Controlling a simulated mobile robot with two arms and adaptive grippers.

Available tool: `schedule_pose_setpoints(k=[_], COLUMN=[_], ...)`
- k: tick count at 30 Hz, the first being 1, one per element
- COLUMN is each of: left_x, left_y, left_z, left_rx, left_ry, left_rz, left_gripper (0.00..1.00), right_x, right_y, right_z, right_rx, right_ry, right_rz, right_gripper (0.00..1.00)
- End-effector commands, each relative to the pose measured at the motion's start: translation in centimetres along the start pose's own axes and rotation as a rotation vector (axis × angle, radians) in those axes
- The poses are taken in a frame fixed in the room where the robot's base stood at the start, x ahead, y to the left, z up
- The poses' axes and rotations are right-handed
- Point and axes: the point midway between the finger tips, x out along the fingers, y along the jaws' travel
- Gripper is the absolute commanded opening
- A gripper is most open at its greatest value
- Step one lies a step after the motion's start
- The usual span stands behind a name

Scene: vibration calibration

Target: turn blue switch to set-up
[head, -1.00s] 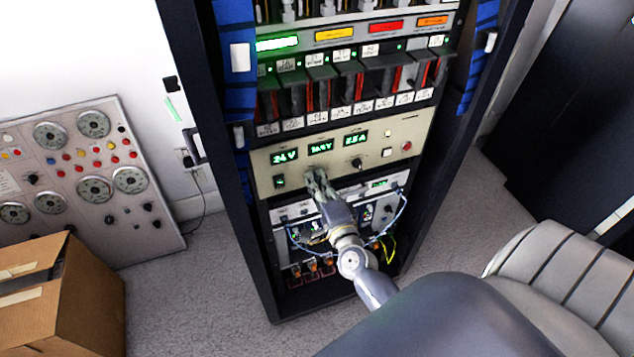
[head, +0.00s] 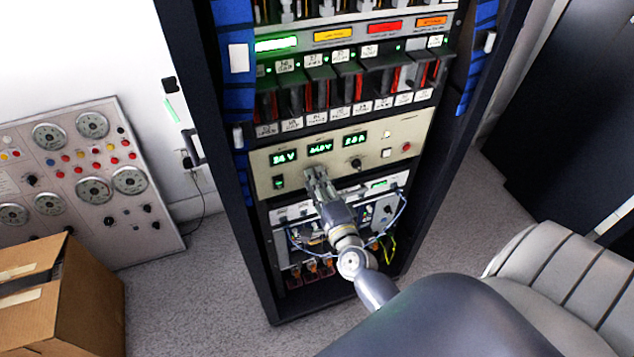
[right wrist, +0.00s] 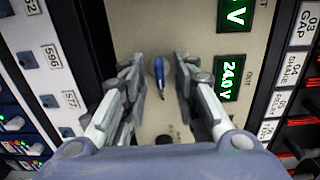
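The blue switch (right wrist: 159,71) is a small elongated knob on the beige panel (right wrist: 205,75), seen in the right wrist view with its long side nearly upright in the picture. My right gripper (right wrist: 158,78) is open, with one finger on each side of the switch and a visible gap to it on both sides. In the head view the right gripper (head: 316,173) reaches the beige panel below the middle green display, and its fingers hide the switch there. The left gripper is not in view.
The panel sits in a tall dark rack (head: 222,170) with breakers above and cabled units below. A black knob (head: 356,163) and a red button (head: 406,147) are to the right. A cardboard box (head: 95,300) and a dial panel (head: 85,165) stand at left.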

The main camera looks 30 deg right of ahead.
Motion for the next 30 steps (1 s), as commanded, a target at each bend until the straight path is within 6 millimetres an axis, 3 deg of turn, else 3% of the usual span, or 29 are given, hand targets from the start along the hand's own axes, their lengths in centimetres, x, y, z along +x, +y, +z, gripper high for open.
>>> schedule_pose_setpoints(k=[8, 21, 30], left_x=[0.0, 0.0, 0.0], left_y=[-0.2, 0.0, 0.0], left_z=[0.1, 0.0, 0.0], left_rx=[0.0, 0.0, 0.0], left_ry=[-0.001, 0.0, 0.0], left_rz=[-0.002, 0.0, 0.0], left_gripper=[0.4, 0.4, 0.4], right_x=[-1.1, -8.8, -11.8], right_y=[0.1, 0.1, 0.1], right_z=[0.0, 0.0, 0.0], right_rx=[-0.002, -0.003, 0.0], right_ry=[-0.001, -0.002, 0.0], right_rz=[0.003, 0.004, 0.001], right_gripper=[0.28, 0.28, 0.28])
